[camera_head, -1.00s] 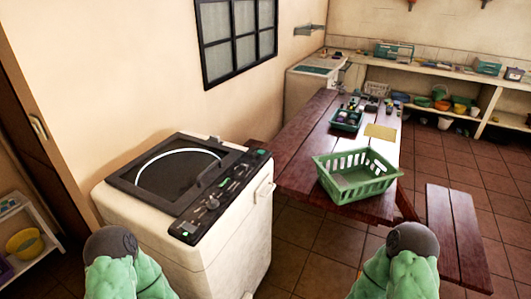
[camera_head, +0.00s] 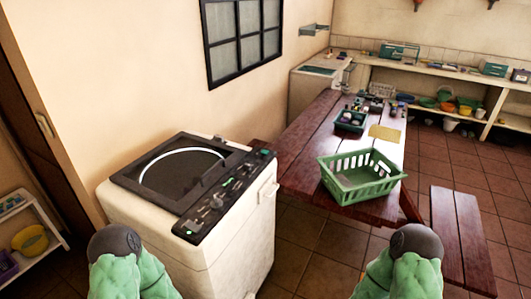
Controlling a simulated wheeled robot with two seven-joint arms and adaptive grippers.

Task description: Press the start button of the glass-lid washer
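The glass-lid washer (camera_head: 230,243) is a white top-loading machine standing at the left, in front of me. Its dark glass lid (camera_head: 180,172) is closed. A black control panel (camera_head: 226,193) runs along its right top edge, with knobs, small buttons and green marks. The start button is too small to tell apart from the others. My left and right arms show at the bottom of the picture, left and right of centre, as green padded links with dark round joints. Neither gripper shows in the picture.
A dark red wooden table (camera_head: 300,145) stands right of the washer, with a green basket (camera_head: 362,190) on its near end. A bench (camera_head: 460,240) stands at the right. A white shelf (camera_head: 45,235) with a yellow bowl (camera_head: 30,241) is at the far left.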

